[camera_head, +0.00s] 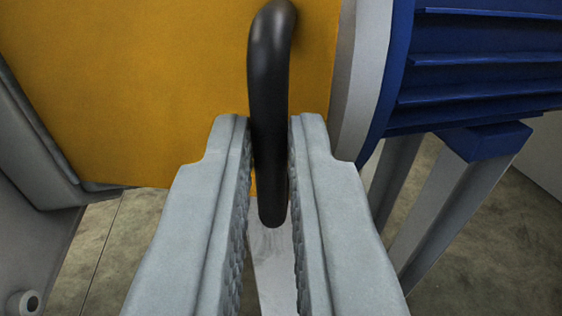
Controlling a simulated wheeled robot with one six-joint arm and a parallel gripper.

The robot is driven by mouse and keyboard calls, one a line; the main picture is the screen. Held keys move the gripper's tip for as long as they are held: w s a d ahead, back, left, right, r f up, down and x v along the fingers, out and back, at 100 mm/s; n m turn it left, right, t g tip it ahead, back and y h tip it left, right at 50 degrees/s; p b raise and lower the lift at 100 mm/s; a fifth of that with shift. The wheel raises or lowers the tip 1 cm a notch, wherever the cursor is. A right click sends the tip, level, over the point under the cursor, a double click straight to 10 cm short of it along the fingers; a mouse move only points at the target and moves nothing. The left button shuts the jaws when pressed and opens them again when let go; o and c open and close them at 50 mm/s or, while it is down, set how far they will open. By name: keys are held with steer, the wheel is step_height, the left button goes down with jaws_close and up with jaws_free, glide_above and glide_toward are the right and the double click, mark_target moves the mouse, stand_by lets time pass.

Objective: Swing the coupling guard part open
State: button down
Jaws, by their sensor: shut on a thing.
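The coupling guard part (150,85) is a yellow-orange panel that fills the upper left and middle of the view. A black curved handle (270,60) stands out from it near its right side. My gripper (270,150) has its two grey fingers on either side of the handle, shut on its lower part. The handle's lower end shows between the fingers. The guard's top edge is out of view, and its hinge is not visible.
A blue finned motor (480,60) with a grey end ring is close on the right, on grey legs (440,200). Grey machine housing (30,150) is at the left. Floor (120,240) shows below the guard.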

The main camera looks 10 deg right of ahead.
steer(key=s+a, duration=0.3)
steer(key=a, duration=0.3)
steer(key=shift+s+a+r, duration=0.15)
steer(key=shift+s, duration=0.15)
steer(key=c, duration=1.8)
jaws_free()
steer(key=shift+w+a, duration=0.1)
steer(key=shift+o, duration=0.2)
